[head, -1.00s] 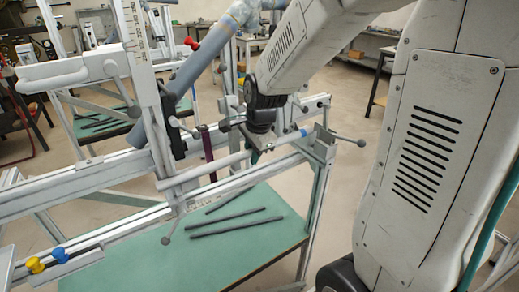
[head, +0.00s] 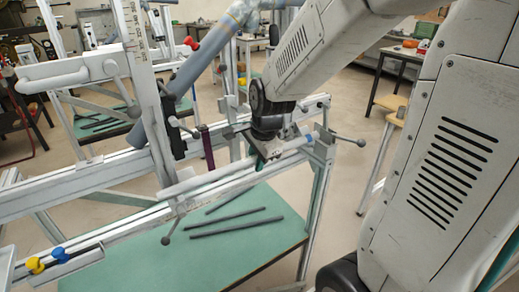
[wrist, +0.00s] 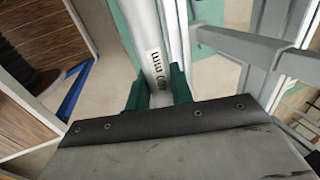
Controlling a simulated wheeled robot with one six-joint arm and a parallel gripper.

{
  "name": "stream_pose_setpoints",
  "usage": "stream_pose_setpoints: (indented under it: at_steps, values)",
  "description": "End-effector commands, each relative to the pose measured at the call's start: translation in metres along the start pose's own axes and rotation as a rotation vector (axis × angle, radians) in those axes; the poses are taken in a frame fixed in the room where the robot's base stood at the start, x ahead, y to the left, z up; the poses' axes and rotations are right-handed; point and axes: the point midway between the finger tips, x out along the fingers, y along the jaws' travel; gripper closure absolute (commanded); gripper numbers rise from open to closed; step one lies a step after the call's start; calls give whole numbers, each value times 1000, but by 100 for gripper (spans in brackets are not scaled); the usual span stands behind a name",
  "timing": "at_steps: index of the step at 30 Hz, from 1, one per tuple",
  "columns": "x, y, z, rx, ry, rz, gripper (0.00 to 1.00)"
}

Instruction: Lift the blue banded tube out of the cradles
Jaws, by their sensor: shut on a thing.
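The blue banded tube (head: 215,178) is a pale grey tube lying at a slant along the front of the frame jig. Its blue band (head: 309,138) shows near its right end, by the right-hand end bracket. My gripper (head: 262,160) is at the right part of the tube, coming down from above. In the wrist view its green fingers (wrist: 158,88) are on both sides of the tube (wrist: 148,45), shut on it. A printed label shows on the tube just ahead of the fingers. The cradles are largely hidden, and I cannot tell whether the tube touches them.
The metal jig rails (head: 80,180) run across the left. A clamp lever (head: 347,138) sticks out at the right end. Dark rods (head: 235,225) lie on the green shelf (head: 140,270) below. A thick grey-blue tube (head: 200,65) slants up behind the jig.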

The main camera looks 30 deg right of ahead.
Motion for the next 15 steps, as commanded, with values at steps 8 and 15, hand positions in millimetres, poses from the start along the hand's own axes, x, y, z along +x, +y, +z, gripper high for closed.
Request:
stream_pose_setpoints:
  at_steps: [8, 15]
  values:
    - [-6, 19, 0, 1, 0, -1, 100]
    - [-11, 35, 0, 1, 0, -1, 100]
